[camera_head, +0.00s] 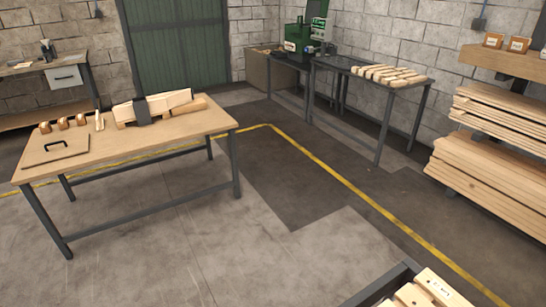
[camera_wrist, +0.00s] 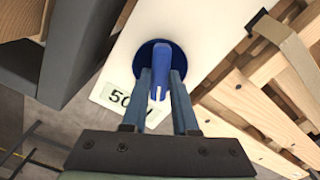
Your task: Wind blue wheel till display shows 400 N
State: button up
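In the wrist view the blue wheel (camera_wrist: 160,52) is a round dark-blue disc with a raised bar across it, set on a pale panel (camera_wrist: 212,22). My gripper (camera_wrist: 161,76) reaches the wheel with one finger on each side of the bar. The fingers sit close against the bar and look shut on it. Below the wheel is a pale display (camera_wrist: 117,97) with dark characters. It begins with "50", and my fingers hide part of it. The head view shows neither the wheel nor my gripper.
Wooden slats (camera_wrist: 262,88) stand right of the panel, with a tan strap (camera_wrist: 290,45) near them. A dark grey post (camera_wrist: 85,50) is to its left. In the head view a workbench (camera_head: 190,128) stands left. Open floor (camera_head: 180,250) lies in front.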

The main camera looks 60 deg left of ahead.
grip_shut()
jog(key=shift+r+p, duration=0.1)
jog(key=shift+p, duration=0.2)
jog(key=m+p, duration=0.2)
jog(key=m, duration=0.2)
jog(key=shift+r+p, duration=0.1)
jog(key=shift+p, duration=0.25)
jog(key=m+p, duration=0.2)
jog(key=m, duration=0.3)
jog(key=shift+m+p, duration=0.3)
jog(key=shift+p, duration=0.05)
jog(key=m+p, duration=0.1)
jog(key=m, duration=0.4)
jog(key=shift+p, duration=0.3)
jog(key=shift+m+p, duration=0.4)
jog(key=shift+m, duration=2.1)
jog(key=shift+f, duration=0.2)
